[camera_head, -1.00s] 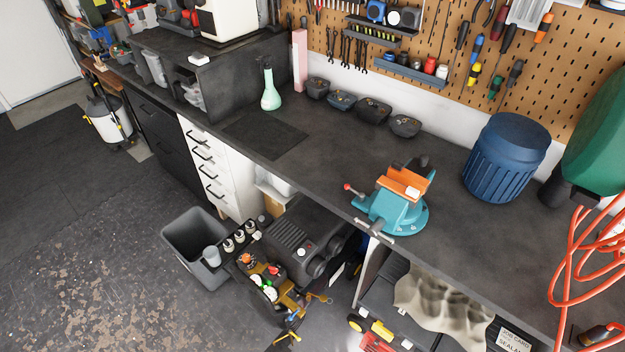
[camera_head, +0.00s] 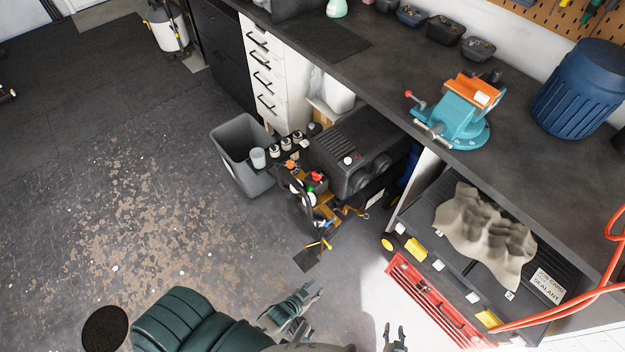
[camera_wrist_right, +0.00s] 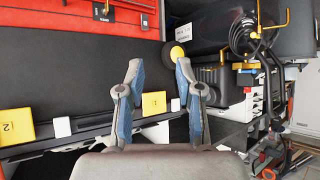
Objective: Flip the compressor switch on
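My left gripper (camera_head: 312,294) is open and empty, well in front of the compressor. My right gripper (camera_head: 394,335) is open and empty, lower right of it, near the red drawer unit. In the right wrist view its two fingers (camera_wrist_right: 158,75) are apart with nothing between them.
A grey bin (camera_head: 242,140) stands left of the compressor. The workbench (camera_head: 395,88) carries a teal vise (camera_head: 458,115) above it. A red drawer unit (camera_head: 430,300) and shelf with a beige cloth (camera_head: 485,235) are at the right.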

